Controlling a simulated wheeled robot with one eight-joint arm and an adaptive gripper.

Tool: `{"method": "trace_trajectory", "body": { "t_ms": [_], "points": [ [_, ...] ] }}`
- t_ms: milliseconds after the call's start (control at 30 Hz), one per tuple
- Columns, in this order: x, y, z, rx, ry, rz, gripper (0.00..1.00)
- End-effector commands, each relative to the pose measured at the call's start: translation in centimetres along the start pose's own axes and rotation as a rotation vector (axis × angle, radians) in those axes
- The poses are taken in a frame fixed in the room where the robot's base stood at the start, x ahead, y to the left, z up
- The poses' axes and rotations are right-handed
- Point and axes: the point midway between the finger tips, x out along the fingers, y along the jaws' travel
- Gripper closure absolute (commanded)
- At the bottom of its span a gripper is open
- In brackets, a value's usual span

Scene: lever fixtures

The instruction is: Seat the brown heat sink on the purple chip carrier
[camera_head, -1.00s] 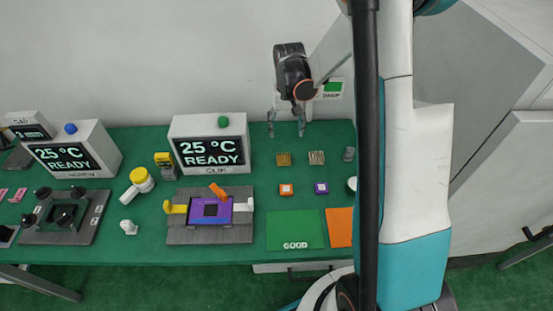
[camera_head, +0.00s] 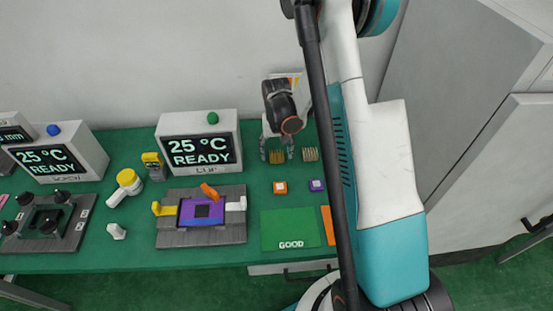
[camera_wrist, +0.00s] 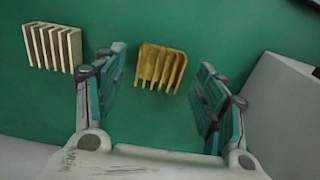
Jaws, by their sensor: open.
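The brown heat sink (camera_head: 277,158), a finned golden-brown block, sits on the green table towards the back. My gripper (camera_head: 276,150) is open and empty, its fingers apart on either side of the heat sink in the head view. In the wrist view the heat sink (camera_wrist: 160,67) shows between the open fingers of my gripper (camera_wrist: 161,65), touching neither. A purple board (camera_head: 201,211) with a dark central square lies in a grey fixture (camera_head: 200,237). A small purple square piece (camera_head: 316,185) lies on the table right of an orange one. I cannot tell which is the carrier.
A paler finned heat sink (camera_head: 310,154) stands right of the brown one. The orange square piece (camera_head: 280,187) and green GOOD mat (camera_head: 290,230) lie in front.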

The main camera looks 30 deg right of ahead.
Motion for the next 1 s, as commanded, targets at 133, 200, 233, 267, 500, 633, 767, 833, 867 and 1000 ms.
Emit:
{"method": "trace_trajectory", "body": {
  "t_ms": [133,200,233,267,500,633,767,833,867,1000],
  "points": [
    [1.03,0.04,0.0,0.0,0.0,0.0,0.35],
    [0.97,0.04,0.01,0.0,0.0,0.0,0.35],
    [0.95,0.04,0.01,0.0,0.0,0.0,0.35],
    [0.94,0.04,0.01,0.0,0.0,0.0,0.35],
    [0.92,0.04,0.0,0.0,0.0,0.0,0.82],
    [0.92,0.04,0.0,0.0,0.0,0.0,0.83],
    [0.92,0.04,-0.01,0.0,0.0,0.0,0.83],
    [0.86,0.04,-0.01,0.0,0.0,0.0,0.83],
    [0.79,0.05,-0.01,0.0,0.0,0.0,0.83],
    [0.04,0.04,-0.02,0.0,0.0,0.0,0.83]
  ]
}}
